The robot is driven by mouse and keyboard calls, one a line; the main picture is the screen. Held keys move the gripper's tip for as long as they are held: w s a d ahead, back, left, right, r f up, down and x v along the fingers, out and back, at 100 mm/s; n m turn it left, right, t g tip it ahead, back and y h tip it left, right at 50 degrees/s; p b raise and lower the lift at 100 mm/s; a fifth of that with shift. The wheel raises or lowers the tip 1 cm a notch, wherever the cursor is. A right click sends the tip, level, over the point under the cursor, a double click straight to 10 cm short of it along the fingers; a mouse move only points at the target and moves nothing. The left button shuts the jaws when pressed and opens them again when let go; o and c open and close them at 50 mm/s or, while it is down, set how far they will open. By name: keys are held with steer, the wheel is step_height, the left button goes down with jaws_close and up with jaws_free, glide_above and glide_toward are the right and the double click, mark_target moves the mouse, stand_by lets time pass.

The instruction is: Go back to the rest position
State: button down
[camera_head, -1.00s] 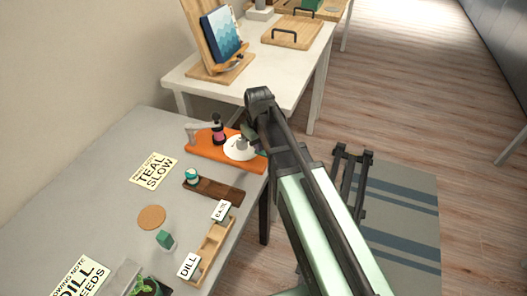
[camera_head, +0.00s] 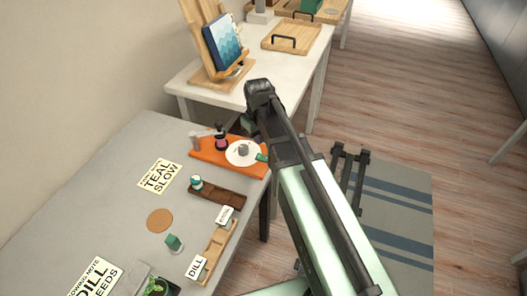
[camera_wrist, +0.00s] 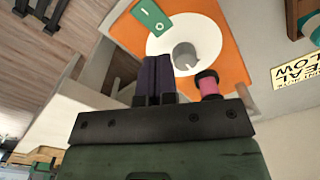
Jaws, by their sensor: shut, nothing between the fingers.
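My gripper is at the end of my arm. In the wrist view its two dark fingers (camera_wrist: 155,78) are together with nothing between them, above and apart from the table things. In the head view the gripper is mostly hidden behind my arm, near the back right corner of the grey table (camera_head: 110,160). Below it is an orange mat (camera_head: 208,155) with a white round plate (camera_head: 236,160), a small grey knob-like piece (camera_head: 243,150) and a pink and black bottle-like item (camera_head: 221,142). A green card (camera_wrist: 152,18) lies at the plate's edge.
A brown tray (camera_head: 222,197) and a wooden rack (camera_head: 216,250) with label cards stand nearer. A white table (camera_head: 200,82) with a picture on an easel (camera_head: 223,42) is behind. A striped rug (camera_head: 395,215) lies on the floor at right.

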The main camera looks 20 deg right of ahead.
stand_by(0.3)
steer(key=shift+s+m, duration=0.1)
steer(key=shift+m, duration=0.2)
steer(key=s+r+m+p, duration=0.3)
steer(key=s+r+p, duration=0.2)
steer(key=s, duration=0.8)
steer(key=shift+s+r+m, duration=0.15)
steer(key=shift+m, duration=0.25)
